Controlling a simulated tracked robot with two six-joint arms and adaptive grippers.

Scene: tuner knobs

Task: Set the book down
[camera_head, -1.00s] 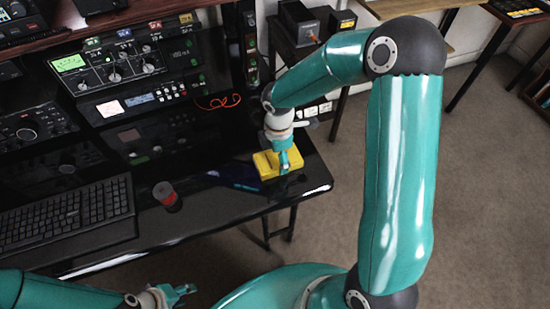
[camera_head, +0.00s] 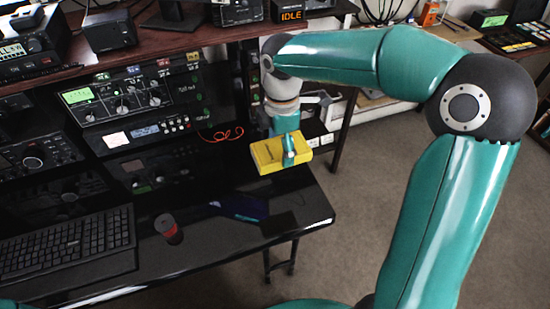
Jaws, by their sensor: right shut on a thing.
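The yellow book (camera_head: 268,154) is in my right gripper (camera_head: 289,156), at the right part of the black desk (camera_head: 285,208). The gripper points down, and its teal fingers are shut on the book near its right side. The book looks raised above the desk, near its back right edge; the exact gap is hard to tell. Part of the book's top is hidden by the fingers. My left gripper is out of view.
A dark flat thing with a blue-purple edge (camera_head: 239,208) lies on the desk. Radio gear (camera_head: 130,95) stands behind. The front right of the desk is clear.

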